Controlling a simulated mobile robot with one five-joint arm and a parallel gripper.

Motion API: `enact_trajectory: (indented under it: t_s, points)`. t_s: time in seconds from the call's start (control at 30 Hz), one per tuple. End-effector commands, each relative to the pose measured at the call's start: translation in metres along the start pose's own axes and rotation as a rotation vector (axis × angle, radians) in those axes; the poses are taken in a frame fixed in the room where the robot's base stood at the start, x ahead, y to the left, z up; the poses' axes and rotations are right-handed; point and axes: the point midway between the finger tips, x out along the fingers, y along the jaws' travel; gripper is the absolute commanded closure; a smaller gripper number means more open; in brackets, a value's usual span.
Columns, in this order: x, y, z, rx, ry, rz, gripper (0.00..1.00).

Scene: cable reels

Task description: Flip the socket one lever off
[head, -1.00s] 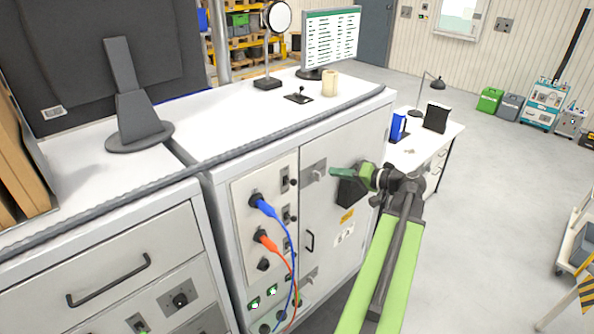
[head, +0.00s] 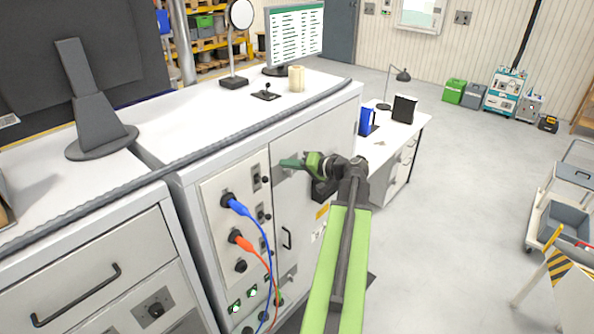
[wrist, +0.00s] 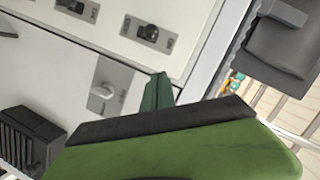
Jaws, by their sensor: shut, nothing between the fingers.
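The socket panel (head: 211,208) is on the cabinet front, with a blue plug (head: 230,202) in its top socket and an orange plug (head: 240,239) below. The top lever (head: 263,180), with a black knob, is right of the blue plug. A lever plate with a black knob (wrist: 151,33) shows in the wrist view; I cannot tell its number or its setting. My gripper (head: 283,163) is shut and empty, up and right of the top lever. In the wrist view its green fingertips (wrist: 160,78) appear below the knob plate, apart from it in the picture.
A grey latch plate (wrist: 104,88) is on the door left of my fingertips in the wrist view. A door handle (head: 287,238) is lower down. The blue cable (head: 270,250) and an orange one hang over the panel's lower part. Open floor (head: 450,200) lies right.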

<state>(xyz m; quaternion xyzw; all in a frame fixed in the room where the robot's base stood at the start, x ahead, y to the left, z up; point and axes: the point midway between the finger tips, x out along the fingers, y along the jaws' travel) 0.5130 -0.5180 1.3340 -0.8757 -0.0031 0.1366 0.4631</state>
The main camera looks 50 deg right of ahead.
Motion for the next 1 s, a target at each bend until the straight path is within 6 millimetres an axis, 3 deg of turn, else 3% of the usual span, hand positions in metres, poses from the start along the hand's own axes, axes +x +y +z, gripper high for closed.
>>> enact_trajectory:
  t_s: [0.13, 0.2, 0.4, 0.73, 0.77, 1.0]
  points:
    - [0.032, 0.002, 0.001, -0.001, -0.001, -0.001, 1.0]
    - [0.032, 0.003, 0.021, 0.0, 0.0, 0.0, 1.0]
    - [0.036, 0.002, 0.037, 0.001, 0.002, 0.001, 1.0]
    - [0.036, 0.0, 0.038, 0.001, 0.002, 0.001, 1.0]
    - [0.035, -0.006, 0.049, 0.001, 0.002, 0.001, 1.0]
    - [0.029, 0.011, 0.038, -0.002, 0.028, -0.014, 1.0]
